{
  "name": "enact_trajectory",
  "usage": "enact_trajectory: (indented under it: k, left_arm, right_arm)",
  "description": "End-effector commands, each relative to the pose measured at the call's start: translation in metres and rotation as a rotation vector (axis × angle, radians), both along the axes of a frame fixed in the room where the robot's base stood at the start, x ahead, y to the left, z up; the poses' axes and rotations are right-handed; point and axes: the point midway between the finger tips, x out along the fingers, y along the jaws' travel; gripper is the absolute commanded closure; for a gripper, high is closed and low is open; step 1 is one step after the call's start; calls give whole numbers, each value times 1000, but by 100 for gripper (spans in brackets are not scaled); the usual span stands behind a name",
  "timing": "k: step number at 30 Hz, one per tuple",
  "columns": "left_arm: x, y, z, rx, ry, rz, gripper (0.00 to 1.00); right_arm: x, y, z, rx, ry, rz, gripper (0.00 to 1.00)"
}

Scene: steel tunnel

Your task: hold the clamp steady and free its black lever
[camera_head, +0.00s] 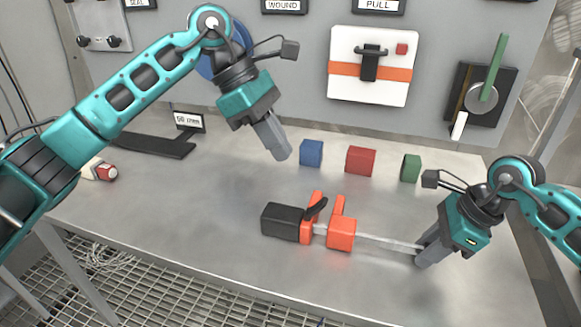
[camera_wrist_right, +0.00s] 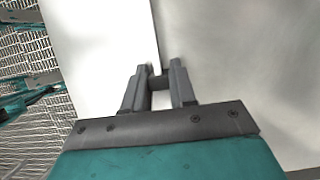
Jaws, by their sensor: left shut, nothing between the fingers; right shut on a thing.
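The clamp lies on the steel table, with a black handle (camera_head: 281,222), two orange jaws (camera_head: 341,234) and a thin steel bar (camera_head: 388,242) running right. Its black lever (camera_head: 317,209) sticks up at a slant by the left orange jaw. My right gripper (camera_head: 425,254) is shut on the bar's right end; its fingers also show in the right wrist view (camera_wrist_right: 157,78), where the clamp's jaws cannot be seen. My left gripper (camera_head: 281,152) is shut and empty, pointing down above the table, up and left of the lever and apart from it.
Blue (camera_head: 311,153), red (camera_head: 360,160) and green (camera_head: 411,168) blocks stand behind the clamp. A white panel with a black handle (camera_head: 371,65) and a green-levered fixture (camera_head: 487,88) are on the back wall.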

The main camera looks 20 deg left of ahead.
Motion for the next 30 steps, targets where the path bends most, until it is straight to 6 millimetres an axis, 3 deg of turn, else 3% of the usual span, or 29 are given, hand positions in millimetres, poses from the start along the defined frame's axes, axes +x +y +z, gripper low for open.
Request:
enact_trajectory:
  k: [3, 9, 25, 26, 30]
  left_arm:
    - [1, 4, 27, -1, -3, 2, 100]
    - [0, 9, 54, 0, 1, 1, 100]
    - [0, 11, 62, 0, 3, 1, 100]
    - [0, 11, 62, 0, 3, 1, 100]
    - [0, 11, 62, 0, 3, 1, 100]
  right_arm:
    - [0, 0, 0, 0, -1, 0, 100]
    - [0, 0, 0, 0, -1, 1, 100]
    - [0, 0, 0, 0, 0, 1, 100]
    - [0, 0, 0, 0, 0, 1, 71]
    - [0, 0, 0, 0, 0, 1, 58]
